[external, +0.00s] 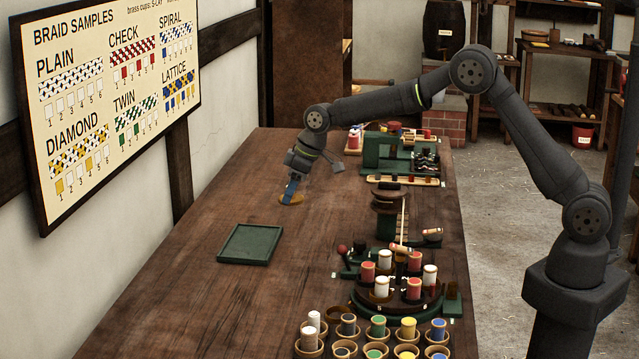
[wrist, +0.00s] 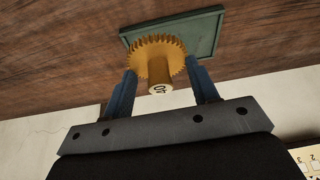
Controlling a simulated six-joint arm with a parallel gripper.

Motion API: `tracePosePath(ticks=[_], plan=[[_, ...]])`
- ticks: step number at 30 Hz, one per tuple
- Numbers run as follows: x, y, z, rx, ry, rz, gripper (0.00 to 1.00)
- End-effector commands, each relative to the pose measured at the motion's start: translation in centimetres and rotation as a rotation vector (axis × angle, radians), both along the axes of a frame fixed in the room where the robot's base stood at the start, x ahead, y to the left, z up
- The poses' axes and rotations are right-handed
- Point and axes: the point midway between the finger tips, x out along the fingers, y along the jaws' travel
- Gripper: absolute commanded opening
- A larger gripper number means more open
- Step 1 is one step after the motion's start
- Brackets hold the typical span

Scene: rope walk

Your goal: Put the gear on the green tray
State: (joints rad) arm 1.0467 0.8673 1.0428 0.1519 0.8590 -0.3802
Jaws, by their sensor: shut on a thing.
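The gear (wrist: 160,52) is a yellow-brown toothed disc with a hub that has dark marks on its end. My gripper (wrist: 160,75) is shut on it, with one blue finger on each side in the wrist view. In the external view the gear (external: 291,199) is below my gripper (external: 291,188), near the left side of the table; I cannot tell whether it touches the wood. The green tray (external: 249,244) is flat, square and empty, nearer the camera and to the left of the gear. In the wrist view the tray (wrist: 205,32) shows behind the gear.
Bare wooden table (external: 210,300) surrounds the tray. To the right stand a round green stand with several spools (external: 383,287) and several cups of spools (external: 375,338) at the front. A green machine (external: 385,152) is at the back. The sample board (external: 105,90) hangs on the left wall.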

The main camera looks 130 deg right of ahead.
Motion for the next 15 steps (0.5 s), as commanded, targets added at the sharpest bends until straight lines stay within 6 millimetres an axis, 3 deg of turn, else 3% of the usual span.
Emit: tracePosePath(ticks=[3,6,15], plan=[[-1.6,-2.2,0.4,-0.002,-0.001,-0.030,0.23],[-1.4,-2.8,0.2,0.000,0.000,-0.039,0.23],[4.9,-2.0,-3.7,0.000,0.000,-0.038,0.23]])
